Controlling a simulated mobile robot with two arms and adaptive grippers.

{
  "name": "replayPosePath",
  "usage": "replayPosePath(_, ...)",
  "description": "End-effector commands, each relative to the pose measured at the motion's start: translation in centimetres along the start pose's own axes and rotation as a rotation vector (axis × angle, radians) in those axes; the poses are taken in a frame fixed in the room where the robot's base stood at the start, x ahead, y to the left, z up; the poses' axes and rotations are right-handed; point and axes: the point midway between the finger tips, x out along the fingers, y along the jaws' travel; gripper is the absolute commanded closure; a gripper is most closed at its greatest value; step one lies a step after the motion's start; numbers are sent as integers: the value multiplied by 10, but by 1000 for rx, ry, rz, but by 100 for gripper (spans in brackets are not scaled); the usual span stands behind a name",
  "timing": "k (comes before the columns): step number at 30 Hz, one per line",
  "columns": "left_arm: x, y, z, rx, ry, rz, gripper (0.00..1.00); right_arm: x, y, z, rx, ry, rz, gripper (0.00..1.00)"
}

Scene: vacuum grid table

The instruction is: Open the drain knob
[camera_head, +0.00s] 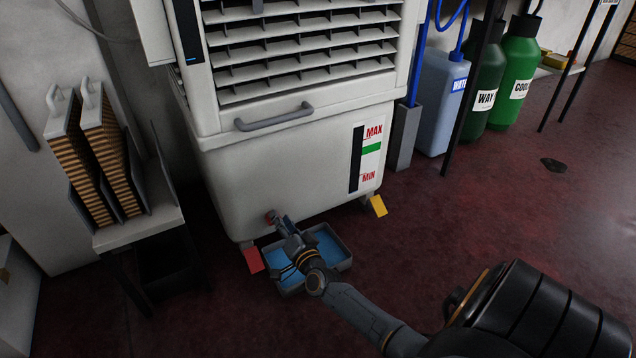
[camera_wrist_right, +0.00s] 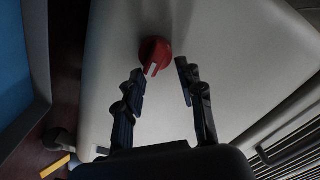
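The drain knob (camera_wrist_right: 154,52) is red with a pale stripe and sits on the pale wall of the machine's tank in the right wrist view. In the head view the knob (camera_head: 270,215) shows small, low on the tank front, close to my gripper. My right gripper (camera_wrist_right: 160,80) is open, with its two fingers apart and the knob just beyond the fingertips, between their lines. In the head view the right gripper (camera_head: 280,222) reaches the tank's lower front. Whether a finger touches the knob I cannot tell. My left gripper is not in view.
A grey tray with blue inside (camera_head: 343,262) lies on the floor under the knob. A red tag (camera_head: 253,260) and a yellow tag (camera_head: 378,206) are at the tank's base. A small table (camera_head: 140,230) with filter panels stands left. Bottles (camera_head: 517,72) stand right. The floor at right is mostly clear.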

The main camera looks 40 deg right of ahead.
Motion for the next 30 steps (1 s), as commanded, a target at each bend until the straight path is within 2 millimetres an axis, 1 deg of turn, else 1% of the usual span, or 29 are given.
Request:
replayPosePath(9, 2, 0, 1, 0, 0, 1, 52, 0, -6, 2, -368, 0, 0, 62)
replayPosePath(23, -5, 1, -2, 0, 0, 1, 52, 0, -12, 7, -837, 0, 0, 62)
replayPosePath(25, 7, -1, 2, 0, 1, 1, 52, -14, -15, 4, -856, -5, 2, 62)
replayPosePath(30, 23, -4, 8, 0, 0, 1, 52, -49, -16, 4, -854, -5, 1, 62)
